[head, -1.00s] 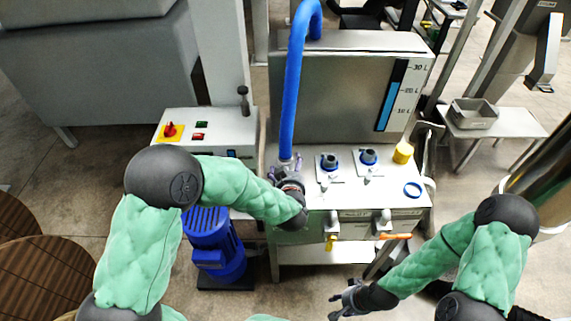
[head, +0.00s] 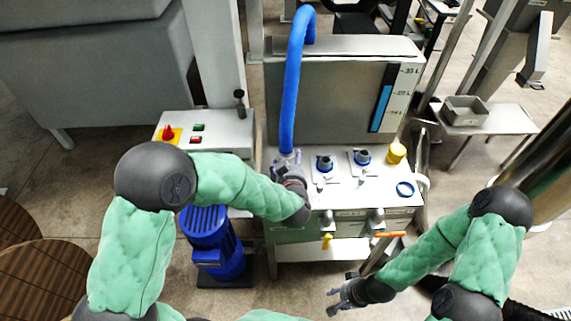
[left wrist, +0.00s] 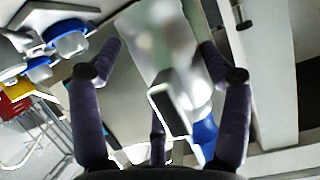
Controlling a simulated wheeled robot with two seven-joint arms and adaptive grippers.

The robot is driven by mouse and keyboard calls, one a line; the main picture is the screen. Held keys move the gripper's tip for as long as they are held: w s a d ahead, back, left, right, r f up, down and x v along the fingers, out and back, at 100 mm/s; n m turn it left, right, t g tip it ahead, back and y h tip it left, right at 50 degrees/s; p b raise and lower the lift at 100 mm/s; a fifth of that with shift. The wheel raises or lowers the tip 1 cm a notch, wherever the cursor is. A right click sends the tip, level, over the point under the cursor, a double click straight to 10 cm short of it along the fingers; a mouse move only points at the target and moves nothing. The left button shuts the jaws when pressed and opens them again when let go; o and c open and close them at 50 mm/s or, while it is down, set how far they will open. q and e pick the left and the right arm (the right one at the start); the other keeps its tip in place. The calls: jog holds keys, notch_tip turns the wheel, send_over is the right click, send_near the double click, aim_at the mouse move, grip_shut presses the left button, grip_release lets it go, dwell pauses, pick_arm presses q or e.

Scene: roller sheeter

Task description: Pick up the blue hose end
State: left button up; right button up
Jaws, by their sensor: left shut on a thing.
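The blue hose (head: 290,95) arches up from behind the steel tank and hangs down in front of it. Its lower end is at my left gripper (head: 287,160), which is shut on it above the machine's top panel. The fingers hide most of the end fitting. In the left wrist view, the fingers of my left gripper (left wrist: 160,60) stand either side of a pale, shiny piece, with a blue part (left wrist: 205,132) at the lower right. My right gripper (head: 345,292) is open and empty, low and in front of the machine at the right.
The steel tank (head: 330,85) with a level gauge (head: 385,100) stands behind the panel. A blue motor (head: 212,245) stands below left.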

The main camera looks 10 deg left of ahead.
pick_arm(q)
jog(key=s+d+r+p, duration=0.5)
jog(key=d+r, duration=0.3)
jog(key=d, duration=0.3)
jog(key=shift+d, duration=0.2)
pick_arm(e)
notch_tip(320, 180, up, 6)
pick_arm(q)
jog(key=shift+r, duration=0.1)
